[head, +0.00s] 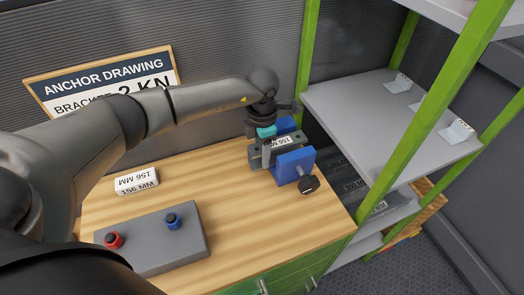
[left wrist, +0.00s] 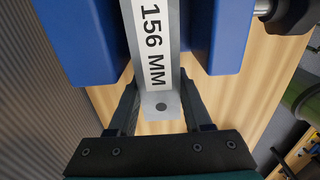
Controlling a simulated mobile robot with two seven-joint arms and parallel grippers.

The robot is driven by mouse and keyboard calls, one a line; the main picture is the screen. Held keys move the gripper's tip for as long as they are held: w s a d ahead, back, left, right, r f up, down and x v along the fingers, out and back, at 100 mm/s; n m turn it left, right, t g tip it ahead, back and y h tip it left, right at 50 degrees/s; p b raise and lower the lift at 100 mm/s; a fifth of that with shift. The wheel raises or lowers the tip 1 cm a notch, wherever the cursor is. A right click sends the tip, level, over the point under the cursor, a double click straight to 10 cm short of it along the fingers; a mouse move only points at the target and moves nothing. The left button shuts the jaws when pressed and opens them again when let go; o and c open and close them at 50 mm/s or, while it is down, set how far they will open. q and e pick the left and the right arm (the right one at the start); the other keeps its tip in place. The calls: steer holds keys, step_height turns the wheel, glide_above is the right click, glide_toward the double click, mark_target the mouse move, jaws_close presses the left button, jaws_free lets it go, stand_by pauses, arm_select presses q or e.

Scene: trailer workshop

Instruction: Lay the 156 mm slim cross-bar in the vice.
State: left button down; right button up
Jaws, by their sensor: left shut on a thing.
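The slim grey cross-bar carries a white "156 MM" label (head: 281,142) and lies between the blue jaws of the vice (head: 295,164). In the left wrist view the bar (left wrist: 162,103) runs between the two blue jaw blocks (left wrist: 82,40), with its holed end sticking out toward me. My left gripper (head: 266,143) is shut on that end, with one finger on each side (left wrist: 161,108). Whether the bar touches the vice bed is hidden. My right gripper is not in view.
A white "156 MM" block (head: 136,180) stands on the wooden bench (head: 240,225). A grey box (head: 152,245) with a red and a blue button is at the front left. A green-framed shelf (head: 385,110) rises right of the vice. The middle of the bench is clear.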

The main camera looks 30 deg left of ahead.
arm_select(q)
steer(key=shift+c, duration=1.2)
jaws_free()
steer(key=shift+r, duration=0.1)
step_height(320, 180, up, 15)
steer(key=shift+r, duration=0.15)
